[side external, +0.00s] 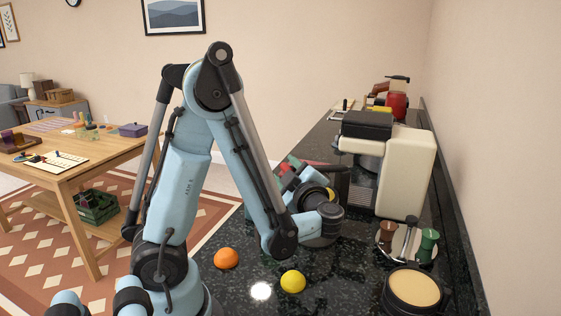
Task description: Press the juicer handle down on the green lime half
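My arm reaches over the dark speckled counter, and its wrist end with my gripper (312,192) is low over the counter, left of the cream machine. The fingers are hidden behind the wrist links, so I cannot tell if they are open or shut. I cannot make out the juicer clearly. A dark horizontal bar behind the wrist may be a handle; I cannot tell whose. The green lime half is not visible, perhaps hidden behind my arm.
An orange (226,258) and a lemon (292,282) lie on the front counter. A cream and black machine (405,172) stands at right. Below it are a tray of handled tools (428,245) and a round tan-topped container (414,287). A red appliance (397,104) stands farther back.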

